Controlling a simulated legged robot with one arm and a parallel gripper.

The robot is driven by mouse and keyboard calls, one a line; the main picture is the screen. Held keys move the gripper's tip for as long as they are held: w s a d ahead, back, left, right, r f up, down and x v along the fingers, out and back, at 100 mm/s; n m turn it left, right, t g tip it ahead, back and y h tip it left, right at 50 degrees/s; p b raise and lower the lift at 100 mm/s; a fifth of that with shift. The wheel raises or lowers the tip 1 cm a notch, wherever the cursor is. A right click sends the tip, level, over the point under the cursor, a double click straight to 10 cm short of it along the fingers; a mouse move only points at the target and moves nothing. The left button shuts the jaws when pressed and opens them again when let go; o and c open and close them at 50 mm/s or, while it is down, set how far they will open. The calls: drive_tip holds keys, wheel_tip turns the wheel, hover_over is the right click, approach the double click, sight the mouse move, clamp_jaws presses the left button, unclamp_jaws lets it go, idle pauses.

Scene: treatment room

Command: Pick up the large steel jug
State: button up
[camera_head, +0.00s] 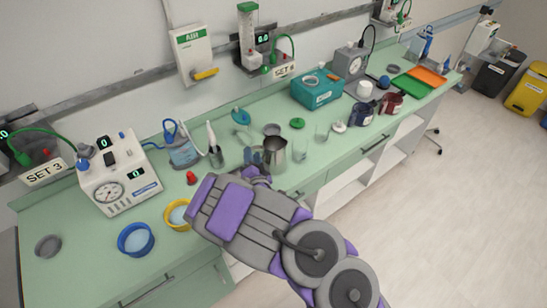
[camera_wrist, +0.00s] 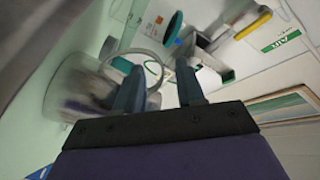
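The large steel jug (camera_head: 275,152) stands upright on the green counter, near its front edge. My gripper (camera_head: 256,158) is at its left side in the head view, with the fingers close to the jug and partly hidden. In the wrist view, a large shiny metal body (camera_wrist: 75,92), seemingly the jug, fills the left, beside and partly behind the left finger. My gripper (camera_wrist: 158,78) has its two fingers spread apart there. A thin pale loop shows between and behind the fingers; I cannot tell whether it is the jug's handle. No grip on the jug is visible.
A steel cup with utensils (camera_head: 216,156) and a red-topped item (camera_head: 191,178) stand to the left. A glass beaker (camera_head: 300,150) stands close on the jug's right. Yellow (camera_head: 178,214) and blue (camera_head: 136,239) bowls are nearer the front left. A teal box (camera_head: 316,89) is farther back.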

drive_tip(key=w, duration=0.1)
drive_tip(key=w+b, duration=0.1)
drive_tip(key=w, duration=0.1)
drive_tip(key=shift+w+a+f, duration=0.1)
drive_tip(key=shift+w+a, duration=0.05)
drive_tip(key=shift+a, duration=0.15)
drive_tip(key=shift+w+b, duration=0.4)
drive_tip(key=shift+w, duration=0.45)
drive_tip(key=shift+a, duration=0.1)
clamp_jaws()
drive_tip(key=shift+f, duration=0.1)
idle(0.4)
